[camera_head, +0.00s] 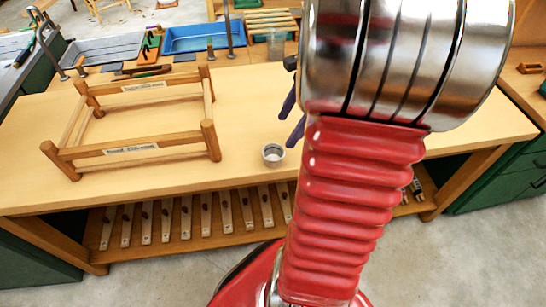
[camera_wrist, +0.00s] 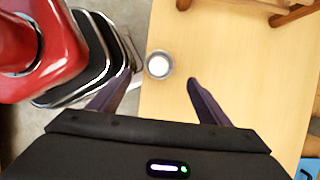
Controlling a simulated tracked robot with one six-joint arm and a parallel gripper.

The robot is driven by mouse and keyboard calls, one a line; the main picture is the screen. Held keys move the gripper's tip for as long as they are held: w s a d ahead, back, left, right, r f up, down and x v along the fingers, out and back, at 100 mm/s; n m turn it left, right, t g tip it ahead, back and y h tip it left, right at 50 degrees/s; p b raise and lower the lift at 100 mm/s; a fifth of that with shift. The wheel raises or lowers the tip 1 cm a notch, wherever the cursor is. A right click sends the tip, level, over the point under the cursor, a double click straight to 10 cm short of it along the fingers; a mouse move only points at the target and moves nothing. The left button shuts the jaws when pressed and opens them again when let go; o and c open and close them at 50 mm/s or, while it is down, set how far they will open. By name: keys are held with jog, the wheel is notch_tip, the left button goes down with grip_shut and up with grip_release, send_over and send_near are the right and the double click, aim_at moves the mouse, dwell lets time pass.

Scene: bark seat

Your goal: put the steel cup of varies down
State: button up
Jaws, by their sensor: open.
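A small steel cup (camera_head: 273,153) stands upright near the front edge of the light wooden table (camera_head: 245,110). In the wrist view the cup (camera_wrist: 159,65) lies ahead of my gripper (camera_wrist: 152,88), roughly in line with the space between its two spread fingers. The fingers are open and do not touch the cup. In the head view only part of the dark fingers (camera_head: 294,112) shows beside my red arm, which hides the rest. The inside of the cup looks pale; I cannot tell what it holds.
A wooden frame with labelled rails (camera_head: 132,152) stands on the table to the left of the cup. A blue tray (camera_head: 203,38) and a grey tray (camera_head: 105,48) lie behind the table. Several wooden pieces (camera_head: 185,218) line the shelf below. The tabletop around the cup is clear.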

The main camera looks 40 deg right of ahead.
send_over(273, 152)
jog(key=s, duration=0.3)
notch_tip(273, 152, down, 6)
jog(key=shift+w, duration=0.15)
jog(key=shift+x, duration=2.65)
jog(key=shift+c, duration=0.3)
jog(key=c, duration=1.2)
jog(key=shift+r, duration=0.2)
notch_tip(273, 152, up, 10)
jog(key=shift+f, duration=0.15)
